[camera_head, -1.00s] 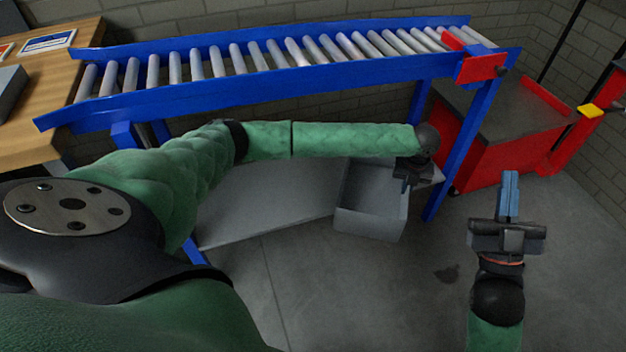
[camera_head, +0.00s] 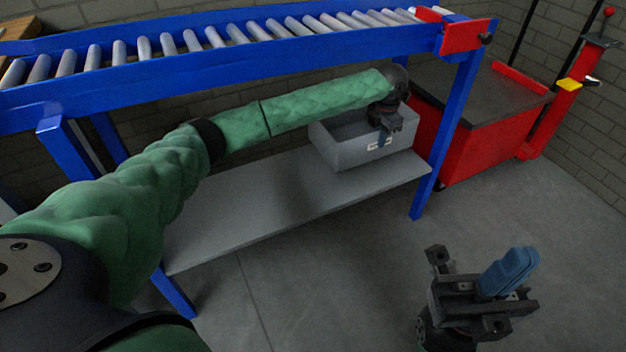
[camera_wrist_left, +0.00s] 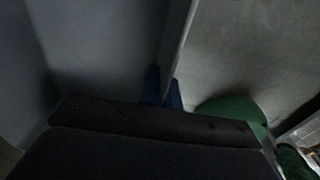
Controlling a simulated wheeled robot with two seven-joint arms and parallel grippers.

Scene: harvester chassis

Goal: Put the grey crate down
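The grey crate (camera_head: 345,152) is an open-topped box with a small pale label on its front. It is over the right end of the grey lower shelf (camera_head: 270,205), under the roller conveyor. It looks level and appears to rest on the shelf, though a tiny gap cannot be ruled out. My left gripper (camera_head: 384,136) is at the crate's front wall. In the left wrist view its blue fingers (camera_wrist_left: 163,90) are close together, one on each side of the crate wall (camera_wrist_left: 176,45), shut on it. My right gripper (camera_head: 510,272) is empty, its blue fingers together, over the floor.
The blue conveyor frame (camera_head: 250,60) with rollers spans above the shelf. Its right leg (camera_head: 440,140) stands close to the crate. A red cart (camera_head: 475,130) is behind on the right. The shelf's left part and the floor in front are clear.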

